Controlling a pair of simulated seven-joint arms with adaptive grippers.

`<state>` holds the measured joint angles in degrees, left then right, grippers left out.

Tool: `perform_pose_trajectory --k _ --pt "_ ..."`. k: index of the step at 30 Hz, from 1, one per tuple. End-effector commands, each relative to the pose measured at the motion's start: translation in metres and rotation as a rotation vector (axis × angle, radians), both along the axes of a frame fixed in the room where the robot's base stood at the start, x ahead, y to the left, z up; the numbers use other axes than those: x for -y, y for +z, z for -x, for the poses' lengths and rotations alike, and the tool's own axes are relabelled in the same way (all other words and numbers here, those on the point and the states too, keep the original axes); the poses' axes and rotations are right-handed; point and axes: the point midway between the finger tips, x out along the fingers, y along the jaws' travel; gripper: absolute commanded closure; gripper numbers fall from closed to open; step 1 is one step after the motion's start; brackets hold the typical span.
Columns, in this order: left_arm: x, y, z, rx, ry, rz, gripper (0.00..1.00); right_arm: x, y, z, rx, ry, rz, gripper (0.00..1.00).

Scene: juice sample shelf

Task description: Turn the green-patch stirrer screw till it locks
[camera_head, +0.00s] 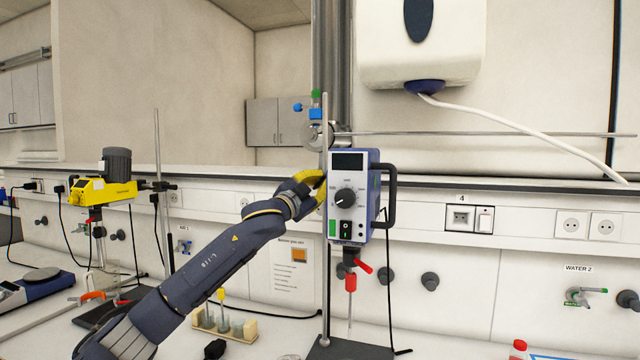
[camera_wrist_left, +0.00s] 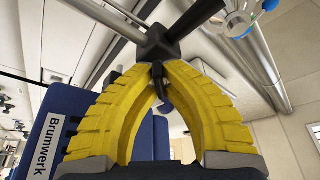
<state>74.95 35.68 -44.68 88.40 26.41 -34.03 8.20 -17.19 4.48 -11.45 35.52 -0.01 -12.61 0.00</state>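The stirrer with the green patch (camera_head: 332,228) is a blue and white box with a dark display, a knob and a black side handle, mounted on an upright rod in the middle of the head view. My left gripper (camera_head: 321,182) reaches to the left side of this stirrer, at the rod. In the left wrist view its yellow fingers (camera_wrist_left: 157,76) bow inward and their tips close around a small dark screw (camera_wrist_left: 161,88) below a black clamp block (camera_wrist_left: 158,42). The screw is mostly hidden by the fingers. The screw is hidden in the head view. My right gripper is not in view.
A yellow stirrer (camera_head: 100,190) on its own stand is at the left. A metal rod (camera_wrist_left: 245,55) rises beside the clamp. A soap dispenser (camera_head: 420,45) hangs above right.

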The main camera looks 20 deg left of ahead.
Motion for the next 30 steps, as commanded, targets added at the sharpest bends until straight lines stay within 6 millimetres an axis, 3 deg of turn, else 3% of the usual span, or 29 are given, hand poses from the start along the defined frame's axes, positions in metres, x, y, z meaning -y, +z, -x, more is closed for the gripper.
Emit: perform_pose_trajectory --k 1,18,30 --pt "-0.0004 0.0084 0.0029 0.014 -0.003 -0.045 1.00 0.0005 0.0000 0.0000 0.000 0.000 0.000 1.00" --pt "0.0038 0.0052 0.0028 0.028 -0.005 -0.557 1.00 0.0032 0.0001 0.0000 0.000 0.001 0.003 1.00" --pt "0.0069 0.0020 0.0026 0.034 -0.008 -0.772 1.00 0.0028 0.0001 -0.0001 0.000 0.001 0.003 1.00"
